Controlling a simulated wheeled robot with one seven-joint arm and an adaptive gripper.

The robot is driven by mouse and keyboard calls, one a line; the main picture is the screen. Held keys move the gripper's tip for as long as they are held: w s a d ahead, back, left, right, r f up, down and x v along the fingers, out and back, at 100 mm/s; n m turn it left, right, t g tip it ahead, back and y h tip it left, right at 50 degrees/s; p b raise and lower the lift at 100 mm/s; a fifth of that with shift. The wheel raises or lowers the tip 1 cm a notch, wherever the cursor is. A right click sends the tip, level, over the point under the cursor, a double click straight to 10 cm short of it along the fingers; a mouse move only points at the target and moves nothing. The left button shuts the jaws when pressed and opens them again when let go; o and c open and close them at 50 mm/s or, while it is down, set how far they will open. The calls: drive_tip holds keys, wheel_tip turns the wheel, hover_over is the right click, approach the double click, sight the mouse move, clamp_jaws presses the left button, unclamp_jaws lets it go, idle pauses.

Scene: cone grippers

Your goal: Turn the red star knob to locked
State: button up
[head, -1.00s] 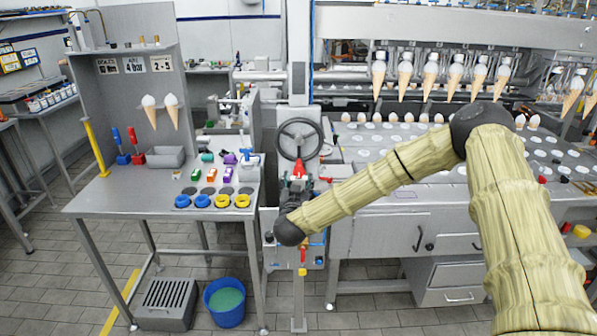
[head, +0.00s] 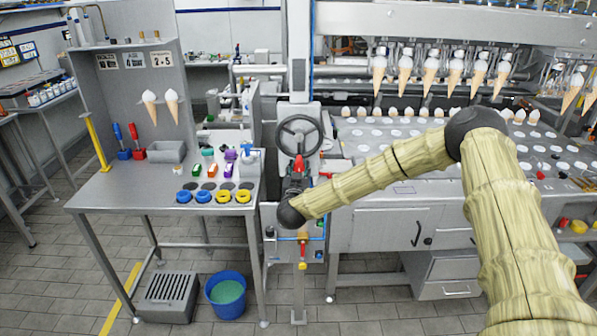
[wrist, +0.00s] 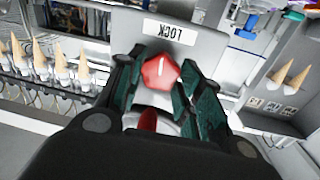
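The red star knob (wrist: 161,71) shows in the wrist view with a pale pointer line on its face. It is on a grey panel below a white label (wrist: 170,29) that reads LOCK, upside down in this view. My gripper (wrist: 160,80) has its two dark green fingers on either side of the knob, close to its edges. Whether they press on it I cannot tell. In the head view my gripper (head: 297,181) is at the machine's narrow column, under the black handwheel (head: 299,137), and largely hides the knob's panel.
A second red part (wrist: 148,119) shows near my palm in the wrist view. A steel table (head: 130,190) with bottles and blue and yellow rings stands left of the column. The cone machine (head: 400,185) is at the right. A blue bucket (head: 226,309) is on the floor.

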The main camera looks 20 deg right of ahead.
drive_tip(key=shift+f+b, duration=0.1)
drive_tip(key=shift+b, duration=0.35)
drive_tip(key=shift+c, duration=0.3)
drive_tip(key=shift+m+b, duration=0.4)
drive_tip(key=shift+m, duration=0.2)
drive_tip(key=o, duration=1)
drive_tip(key=shift+o, duration=0.2)
drive_tip(key=shift+s, duration=0.1)
drive_tip(key=v, duration=1.1)
drive_tip(key=shift+s, duration=0.35)
drive_tip(key=shift+a, duration=0.15)
